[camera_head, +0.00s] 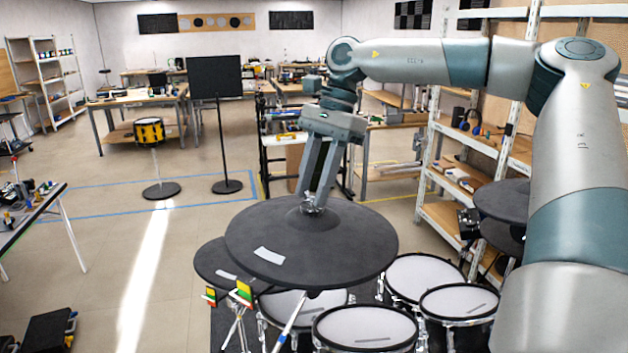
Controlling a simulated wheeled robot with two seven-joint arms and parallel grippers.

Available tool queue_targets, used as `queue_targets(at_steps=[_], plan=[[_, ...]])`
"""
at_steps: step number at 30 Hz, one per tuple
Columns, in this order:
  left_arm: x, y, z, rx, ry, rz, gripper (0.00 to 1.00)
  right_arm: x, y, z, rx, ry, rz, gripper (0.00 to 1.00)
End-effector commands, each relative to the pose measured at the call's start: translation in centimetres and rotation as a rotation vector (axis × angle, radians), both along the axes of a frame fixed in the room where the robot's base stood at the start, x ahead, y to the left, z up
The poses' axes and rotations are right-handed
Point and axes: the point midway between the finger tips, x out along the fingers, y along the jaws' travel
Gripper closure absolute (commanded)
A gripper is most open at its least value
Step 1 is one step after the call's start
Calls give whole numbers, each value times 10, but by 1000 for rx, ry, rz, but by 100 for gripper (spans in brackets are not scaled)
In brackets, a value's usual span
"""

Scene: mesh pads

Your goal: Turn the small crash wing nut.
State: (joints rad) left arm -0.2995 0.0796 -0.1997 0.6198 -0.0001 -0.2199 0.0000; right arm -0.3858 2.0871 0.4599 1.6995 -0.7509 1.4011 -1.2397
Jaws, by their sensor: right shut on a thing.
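A large dark grey cymbal pad (350,255) lies in the middle front, with a white label (268,255) on its left part. A small metallic wing nut (312,203) sits at the raised centre of this pad. My right gripper (314,200) reaches down from above, and its fingers are shut on the wing nut. The fingers hide most of the nut, so its wings are hard to make out. My left gripper is not in view.
A smaller dark pad (215,268) sits partly under the big one at left. White mesh drum pads (365,329) stand below and to the right. More dark pads (503,200) are at the right beside my arm. A black stand (217,80) stands behind.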

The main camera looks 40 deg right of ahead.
Motion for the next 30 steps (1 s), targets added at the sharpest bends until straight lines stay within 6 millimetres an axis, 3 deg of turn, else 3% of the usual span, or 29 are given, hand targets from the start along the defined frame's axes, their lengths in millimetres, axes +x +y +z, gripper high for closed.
queue_targets(at_steps=[12, 26, 27, 29, 30], plan=[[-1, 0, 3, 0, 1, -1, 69, 2, 0, 0, -3, 2, 203, 90], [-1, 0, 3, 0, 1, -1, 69, 2, 0, 1, -3, 1, 221, 90], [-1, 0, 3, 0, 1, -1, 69, 2, 0, 1, -3, 1, 220, 62], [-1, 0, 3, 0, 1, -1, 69, 2, 0, 1, -3, 1, 220, 48], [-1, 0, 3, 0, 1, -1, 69, 2, 0, 1, -3, 1, 220, 48]])
